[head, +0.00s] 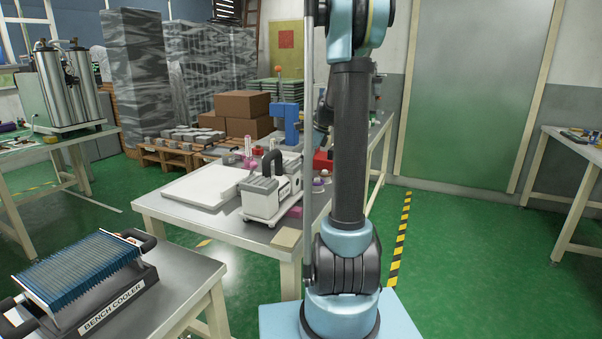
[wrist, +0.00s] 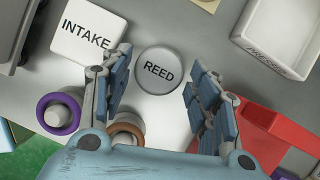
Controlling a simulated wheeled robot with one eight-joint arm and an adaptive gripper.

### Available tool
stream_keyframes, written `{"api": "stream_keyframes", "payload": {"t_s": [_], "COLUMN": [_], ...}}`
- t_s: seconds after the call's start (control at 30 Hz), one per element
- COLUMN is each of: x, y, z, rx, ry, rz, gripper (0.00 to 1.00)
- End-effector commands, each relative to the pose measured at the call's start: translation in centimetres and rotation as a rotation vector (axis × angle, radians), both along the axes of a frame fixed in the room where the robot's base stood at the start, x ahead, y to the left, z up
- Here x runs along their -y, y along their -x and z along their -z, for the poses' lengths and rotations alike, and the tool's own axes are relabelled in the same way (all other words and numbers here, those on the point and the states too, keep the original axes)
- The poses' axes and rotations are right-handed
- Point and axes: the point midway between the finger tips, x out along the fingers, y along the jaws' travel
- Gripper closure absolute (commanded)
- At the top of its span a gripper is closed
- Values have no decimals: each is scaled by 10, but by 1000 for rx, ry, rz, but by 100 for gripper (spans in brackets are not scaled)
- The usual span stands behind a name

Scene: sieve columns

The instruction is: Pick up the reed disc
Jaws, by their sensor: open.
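The reed disc (wrist: 160,72) is a round grey disc with a pale rim and the word REED, lying face up on the grey table in the wrist view. My gripper (wrist: 158,60) is open, with one blue-padded finger to the left of the disc and the other to its right. The fingers look apart from the disc, and nothing is held. The height of the fingertips above the table is hard to tell. In the head view my arm stands in front of the work table, and I cannot make out the disc there.
A white INTAKE plate (wrist: 84,32) lies left of the disc. A purple ring-topped piece (wrist: 58,112) and a brown one (wrist: 127,130) stand near the left finger. A red box (wrist: 268,128) is by the right finger. A white tray (wrist: 262,52) lies upper right.

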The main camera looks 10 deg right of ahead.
Motion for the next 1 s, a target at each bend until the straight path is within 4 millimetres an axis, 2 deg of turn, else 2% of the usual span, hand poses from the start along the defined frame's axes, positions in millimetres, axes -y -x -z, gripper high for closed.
{"api": "stream_keyframes", "payload": {"t_s": [0.27,0.43,0.77,0.87,1.0], "x": [-1,-1,0,0,0], "y": [-1,-1,0,0,0], "z": [3,3,1,-5,-24], "rx": [0,0,0,0,-1], "ry": [0,0,0,0,0], "rz": [0,1,1,1,2], "gripper": [45,80,80,80,80]}}
